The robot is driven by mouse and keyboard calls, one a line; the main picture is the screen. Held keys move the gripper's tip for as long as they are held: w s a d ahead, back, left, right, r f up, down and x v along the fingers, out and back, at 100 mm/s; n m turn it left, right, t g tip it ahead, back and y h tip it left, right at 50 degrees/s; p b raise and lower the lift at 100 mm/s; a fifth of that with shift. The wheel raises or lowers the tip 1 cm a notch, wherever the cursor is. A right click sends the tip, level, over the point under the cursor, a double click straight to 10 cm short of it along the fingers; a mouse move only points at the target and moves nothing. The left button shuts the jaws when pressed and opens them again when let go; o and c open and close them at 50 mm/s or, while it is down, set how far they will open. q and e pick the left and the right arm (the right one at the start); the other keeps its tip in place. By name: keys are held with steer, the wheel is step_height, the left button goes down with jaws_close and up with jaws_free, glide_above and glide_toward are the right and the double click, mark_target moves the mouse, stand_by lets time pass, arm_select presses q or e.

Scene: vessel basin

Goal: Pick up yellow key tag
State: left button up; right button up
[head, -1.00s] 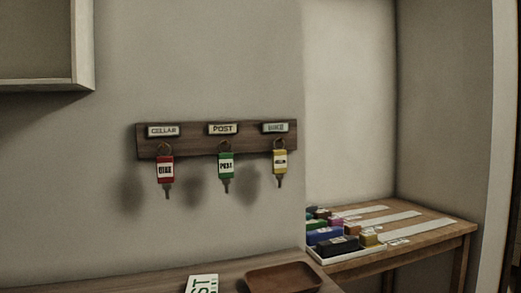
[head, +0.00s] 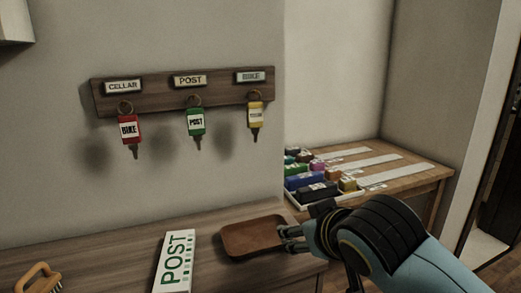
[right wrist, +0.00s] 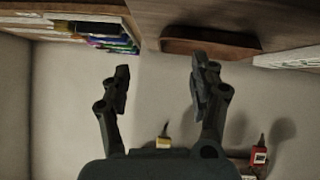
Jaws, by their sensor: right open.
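The yellow key tag (head: 255,115) hangs by its ring at the right end of the wooden key rack (head: 217,93), under the third label, with its key pointing down. In the right wrist view the yellow tag (right wrist: 163,143) shows upside down near the bottom, partly cut off by my gripper's body. My right gripper (head: 287,237) is below and to the right of the tag, over the right edge of the brown tray. In the right wrist view its two fingers (right wrist: 158,80) are spread, with nothing between them. My left gripper is not in view.
A red tag (head: 130,129) and a green tag (head: 196,122) hang on the same rack. Below are a brown tray (head: 250,238), a POST card (head: 175,260) and a brush (head: 37,279) on the wooden top. A side table at right holds coloured blocks (head: 312,182).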

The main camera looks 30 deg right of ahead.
steer(key=w+d+r+t, duration=0.1)
steer(key=w+r+t, duration=0.2)
steer(key=w+r, duration=0.35)
steer(key=m+t, duration=0.1)
steer(key=t, duration=0.4)
glide_toward(256, 111)
steer(key=shift+h, duration=0.3)
steer(key=p+x, duration=0.4)
steer(key=x, duration=0.5)
steer(key=shift+w, duration=0.3)
steer(key=shift+s, duration=0.1)
steer(key=shift+c, duration=0.8)
steer(key=c, duration=1)
